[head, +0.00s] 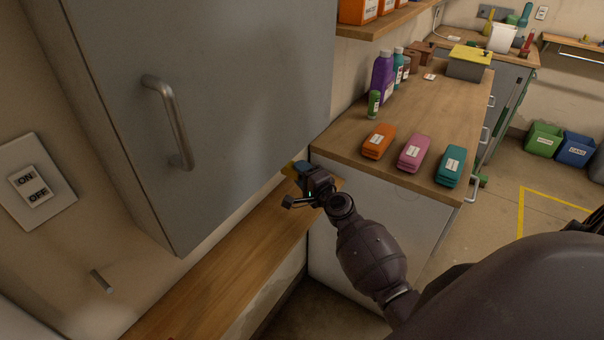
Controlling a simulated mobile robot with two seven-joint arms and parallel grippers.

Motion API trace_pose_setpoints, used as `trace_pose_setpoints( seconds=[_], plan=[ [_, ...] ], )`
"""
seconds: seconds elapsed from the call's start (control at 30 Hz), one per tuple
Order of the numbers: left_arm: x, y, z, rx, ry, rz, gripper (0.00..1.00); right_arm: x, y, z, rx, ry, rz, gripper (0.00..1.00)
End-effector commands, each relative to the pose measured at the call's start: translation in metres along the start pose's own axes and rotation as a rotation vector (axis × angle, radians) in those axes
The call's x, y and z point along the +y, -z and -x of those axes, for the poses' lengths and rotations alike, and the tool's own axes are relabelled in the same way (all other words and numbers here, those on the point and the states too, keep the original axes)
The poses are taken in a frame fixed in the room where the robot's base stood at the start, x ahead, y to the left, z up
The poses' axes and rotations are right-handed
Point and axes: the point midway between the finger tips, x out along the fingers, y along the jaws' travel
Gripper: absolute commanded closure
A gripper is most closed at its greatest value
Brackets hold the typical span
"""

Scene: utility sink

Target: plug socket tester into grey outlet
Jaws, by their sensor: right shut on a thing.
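My right gripper (299,182) is in the middle of the view, over the wooden counter by the lower right corner of the grey wall cabinet. I cannot tell whether the tester touches the wall or any outlet. No outlet shows at the gripper; the wall there is largely hidden. My left gripper is out of view.
The grey cabinet (230,100) overhangs the narrow wooden counter (225,270). A white ON/OFF switch plate (38,205) is at left. Orange (378,141), pink (414,153) and teal (450,166) folded cloths lie near bottles, including a purple one (382,77).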

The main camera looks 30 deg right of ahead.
Motion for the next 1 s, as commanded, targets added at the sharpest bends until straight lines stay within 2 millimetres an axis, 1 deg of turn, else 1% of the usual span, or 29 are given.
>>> trace_pose_setpoints(
  seconds=[0.4, 0.77, 1.0],
  plan=[
    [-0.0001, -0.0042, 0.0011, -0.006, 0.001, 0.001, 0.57, 0.0002, 0.0, 0.0, 0.0, 0.0, 0.001, 0.86],
    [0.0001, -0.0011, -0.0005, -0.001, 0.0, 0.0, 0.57, -0.0001, -0.0005, -0.0012, 0.0, 0.0, 0.0, 0.86],
    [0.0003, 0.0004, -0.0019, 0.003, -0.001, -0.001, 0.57, 0.0, -0.0023, -0.0055, 0.0, 0.0, 0.0, 0.86]
  ],
)
